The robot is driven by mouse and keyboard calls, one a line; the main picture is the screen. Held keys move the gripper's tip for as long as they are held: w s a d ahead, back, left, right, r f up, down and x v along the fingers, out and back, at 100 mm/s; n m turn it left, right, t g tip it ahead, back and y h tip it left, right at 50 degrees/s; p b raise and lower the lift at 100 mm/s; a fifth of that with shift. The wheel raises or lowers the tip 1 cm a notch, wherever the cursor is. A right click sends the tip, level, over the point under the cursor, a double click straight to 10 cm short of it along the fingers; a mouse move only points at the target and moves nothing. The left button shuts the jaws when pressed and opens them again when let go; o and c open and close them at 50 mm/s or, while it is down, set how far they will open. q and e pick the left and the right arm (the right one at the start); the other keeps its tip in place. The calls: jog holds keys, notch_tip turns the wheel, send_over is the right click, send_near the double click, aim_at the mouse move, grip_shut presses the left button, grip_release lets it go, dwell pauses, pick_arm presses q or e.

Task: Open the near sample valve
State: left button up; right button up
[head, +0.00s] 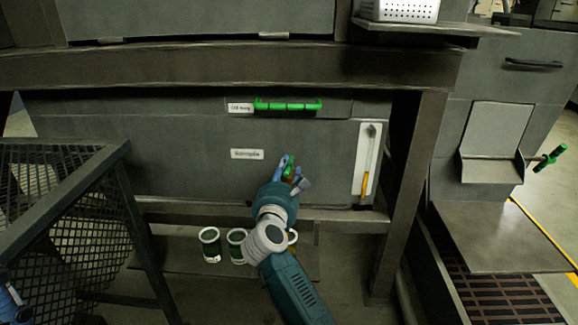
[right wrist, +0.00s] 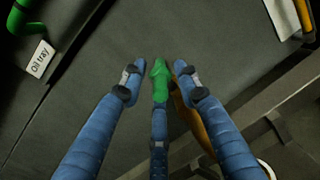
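The near sample valve shows as a green handle (head: 290,171) on the grey panel, just right of a white label too small to read. In the right wrist view the green handle (right wrist: 160,80) stands between my fingers, with a brass-coloured part partly hidden behind the right finger. My right gripper (head: 291,175) is at the handle. The right wrist view shows its fingers (right wrist: 158,84) spread, one on each side and a third below, with visible gaps at the sides. A blue piece of my left gripper (head: 10,302) shows at the lower left edge; its fingers cannot be made out.
A green oil tray handle (head: 288,105) is above the valve. A gauge (head: 367,165) on a white plate is to the right. Several white-rimmed cans (head: 210,245) stand below. A mesh railing (head: 65,215) is at left, a frame post (head: 410,195) at right. Another green handle (head: 550,158) is far right.

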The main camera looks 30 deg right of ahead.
aim_at(290, 159)
jog(key=b+x, duration=0.1)
jog(key=x, duration=0.4)
